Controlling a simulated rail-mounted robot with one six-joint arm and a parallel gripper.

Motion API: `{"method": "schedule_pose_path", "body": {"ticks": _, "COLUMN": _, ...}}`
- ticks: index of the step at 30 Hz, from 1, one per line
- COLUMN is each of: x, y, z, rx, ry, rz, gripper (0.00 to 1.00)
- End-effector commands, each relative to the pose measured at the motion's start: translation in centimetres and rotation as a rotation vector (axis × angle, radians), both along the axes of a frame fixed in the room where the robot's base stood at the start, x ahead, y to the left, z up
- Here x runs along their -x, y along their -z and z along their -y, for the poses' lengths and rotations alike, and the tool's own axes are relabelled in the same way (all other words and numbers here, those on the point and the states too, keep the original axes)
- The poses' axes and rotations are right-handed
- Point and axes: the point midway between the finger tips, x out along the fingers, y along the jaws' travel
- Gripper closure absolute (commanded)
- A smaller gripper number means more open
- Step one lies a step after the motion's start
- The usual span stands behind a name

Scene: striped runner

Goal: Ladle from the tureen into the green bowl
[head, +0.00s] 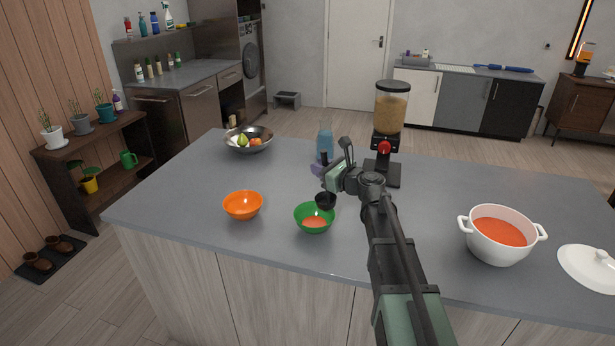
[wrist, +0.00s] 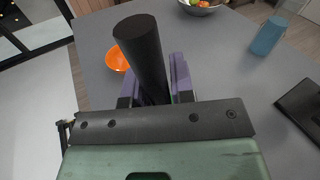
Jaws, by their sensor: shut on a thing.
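The white two-handled tureen (head: 498,252) stands at the right of the counter, uncovered, with orange-red soup (head: 499,232) inside. The green bowl (head: 313,229) stands near the counter's front middle with some orange-red soup in it. My gripper (head: 320,169) is above and behind the green bowl, shut on the ladle. The ladle's dark cup (head: 325,202) hangs over the green bowl's back right rim; its contents cannot be made out. In the wrist view the thick black ladle handle (wrist: 140,52) stands between my purple fingers (wrist: 155,88).
An orange bowl (head: 243,206) stands left of the green bowl. A metal fruit bowl (head: 249,140), a blue bottle (head: 325,142) and a cereal dispenser (head: 390,117) stand farther back. The tureen's white lid (head: 586,268) lies at the right. The counter's front left is clear.

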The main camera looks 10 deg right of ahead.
Motion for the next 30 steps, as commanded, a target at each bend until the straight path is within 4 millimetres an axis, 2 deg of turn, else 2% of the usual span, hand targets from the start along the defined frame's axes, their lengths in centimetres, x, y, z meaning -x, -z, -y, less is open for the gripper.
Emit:
{"method": "schedule_pose_path", "body": {"ticks": 1, "x": -0.1, "y": 0.5, "z": 0.9, "rx": -0.045, "ry": 0.003, "rz": -0.001, "gripper": 1.00}}
{"method": "schedule_pose_path", "body": {"ticks": 4, "x": -0.1, "y": 0.1, "z": 1.7, "rx": -0.114, "ry": 0.001, "rz": -0.003, "gripper": 1.00}}
{"method": "schedule_pose_path", "body": {"ticks": 11, "x": -0.1, "y": -0.7, "z": 1.8, "rx": -0.129, "ry": 0.001, "rz": -0.004, "gripper": 1.00}}
{"method": "schedule_pose_path", "body": {"ticks": 22, "x": -0.1, "y": -5.4, "z": 1.8, "rx": -0.127, "ry": 0.000, "rz": -0.005, "gripper": 1.00}}
{"method": "schedule_pose_path", "body": {"ticks": 30, "x": -0.1, "y": -5.2, "z": 1.8, "rx": -0.126, "ry": 0.000, "rz": -0.005, "gripper": 1.00}}
